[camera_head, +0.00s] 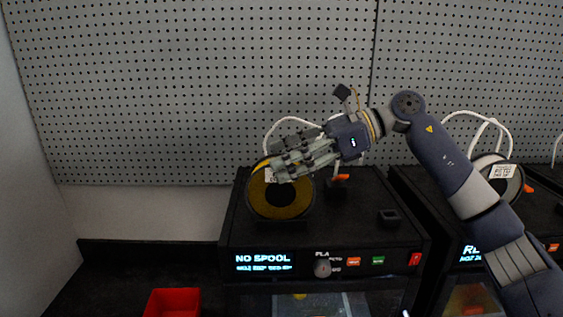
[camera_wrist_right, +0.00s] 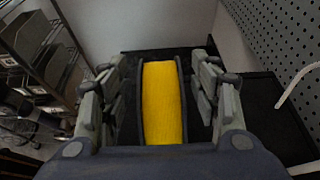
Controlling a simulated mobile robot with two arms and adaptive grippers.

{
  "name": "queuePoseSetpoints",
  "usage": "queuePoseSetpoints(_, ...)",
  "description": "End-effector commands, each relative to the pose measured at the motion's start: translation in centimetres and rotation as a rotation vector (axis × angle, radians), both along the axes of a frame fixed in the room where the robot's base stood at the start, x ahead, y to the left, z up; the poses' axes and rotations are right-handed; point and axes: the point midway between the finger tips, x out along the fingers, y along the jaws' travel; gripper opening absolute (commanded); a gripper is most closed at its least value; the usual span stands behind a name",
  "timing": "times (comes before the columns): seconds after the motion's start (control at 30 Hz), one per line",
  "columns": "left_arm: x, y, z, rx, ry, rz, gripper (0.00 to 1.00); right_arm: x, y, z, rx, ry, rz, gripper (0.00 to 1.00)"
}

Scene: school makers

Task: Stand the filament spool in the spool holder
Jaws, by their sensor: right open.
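The filament spool (camera_head: 281,208), with dark flanges and yellow filament, stands upright on the left part of the black printer's top (camera_head: 350,222). A low dark base shows under it, the spool holder (camera_head: 281,225); whether the spool is fully seated is hard to tell. My right gripper (camera_head: 284,163) reaches in from the right at the spool's upper edge. In the right wrist view the spool (camera_wrist_right: 162,105) is edge-on between the open fingers (camera_wrist_right: 161,80), with a gap on both sides. My left gripper is not in view.
The printer display (camera_head: 263,262) reads "NO SPOOL". A knob (camera_head: 322,267) and coloured buttons sit beside it. A second printer with a white spool (camera_head: 497,180) stands at right. A red bin (camera_head: 173,302) is at front left. A pegboard (camera_head: 190,90) closes the back.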

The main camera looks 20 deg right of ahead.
Motion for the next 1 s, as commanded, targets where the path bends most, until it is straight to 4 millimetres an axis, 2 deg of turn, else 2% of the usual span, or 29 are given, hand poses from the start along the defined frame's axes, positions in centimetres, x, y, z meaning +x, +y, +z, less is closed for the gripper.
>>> queuePoseSetpoints(0.1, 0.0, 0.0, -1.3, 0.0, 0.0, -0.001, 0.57, -0.6, -2.4, 0.6, 0.001, -0.004, -0.006, 0.57)
queuePoseSetpoints(0.3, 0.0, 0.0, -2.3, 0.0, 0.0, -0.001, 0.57, -1.7, -6.2, 2.4, 0.001, -0.003, -0.004, 0.57)
queuePoseSetpoints(0.5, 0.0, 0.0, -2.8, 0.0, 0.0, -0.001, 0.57, -2.5, -8.8, 3.7, 0.001, -0.002, -0.004, 0.57)
queuePoseSetpoints(0.67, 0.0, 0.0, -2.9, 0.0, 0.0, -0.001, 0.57, -2.8, -9.6, 4.0, 0.001, -0.002, -0.001, 0.57)
queuePoseSetpoints(1.0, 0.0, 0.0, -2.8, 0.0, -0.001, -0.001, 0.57, -2.8, -9.7, 4.1, 0.0, -0.001, -0.001, 0.57)
